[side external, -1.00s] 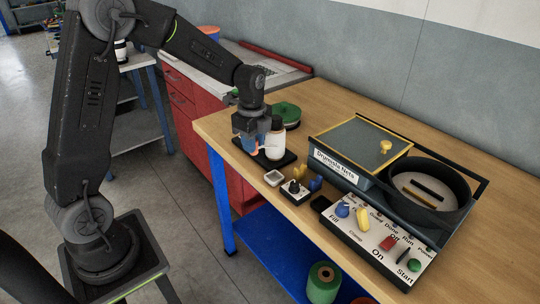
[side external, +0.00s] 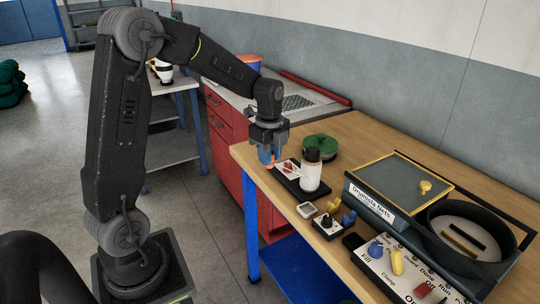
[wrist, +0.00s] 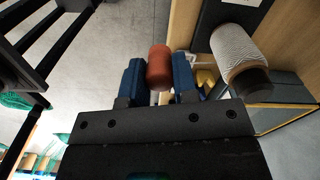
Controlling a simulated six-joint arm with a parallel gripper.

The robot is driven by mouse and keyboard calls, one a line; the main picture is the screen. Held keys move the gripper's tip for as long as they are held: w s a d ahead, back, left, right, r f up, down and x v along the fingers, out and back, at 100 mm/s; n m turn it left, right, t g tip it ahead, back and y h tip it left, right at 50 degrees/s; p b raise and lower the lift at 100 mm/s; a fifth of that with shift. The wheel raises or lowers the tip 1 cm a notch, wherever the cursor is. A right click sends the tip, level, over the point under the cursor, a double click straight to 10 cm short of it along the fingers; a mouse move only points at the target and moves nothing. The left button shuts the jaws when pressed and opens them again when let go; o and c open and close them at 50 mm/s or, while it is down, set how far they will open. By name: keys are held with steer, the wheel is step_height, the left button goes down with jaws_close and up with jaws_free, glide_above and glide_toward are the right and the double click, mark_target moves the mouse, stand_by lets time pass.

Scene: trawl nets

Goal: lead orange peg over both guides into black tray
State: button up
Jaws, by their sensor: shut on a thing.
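My gripper (side external: 267,158) is shut on the orange peg (side external: 264,157), above the table's left end. In the wrist view the peg (wrist: 159,66) sits between the two blue fingers of my gripper (wrist: 158,80). The peg looks apart from the tray. A yellow upright piece (side external: 334,206) and a blue one (side external: 349,218) stand farther right; I cannot tell whether they are the guides.

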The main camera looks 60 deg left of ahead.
mark_target(273, 152)
steer(key=r, duration=0.5)
steer(key=shift+w+d, duration=0.2)
steer(key=shift+w, duration=0.15)
steer(key=w+d+m, duration=0.6)
steer(key=w+d, duration=0.4)
steer(key=w, duration=0.2)
steer(key=f, duration=1.1)
steer(key=shift+s+a, duration=0.1)
steer(key=shift+s, duration=0.2)
steer(key=shift+d, duration=4.8)
steer(key=shift+s+d, duration=0.5)
steer(key=shift+d, duration=0.4)
steer(key=shift+s+d, duration=0.55)
steer(key=shift+d, duration=0.4)
steer(key=shift+s+d, duration=0.5)
steer(key=shift+d, duration=0.4)
steer(key=shift+f, duration=2.4)
steer(key=shift+f, duration=0.25)
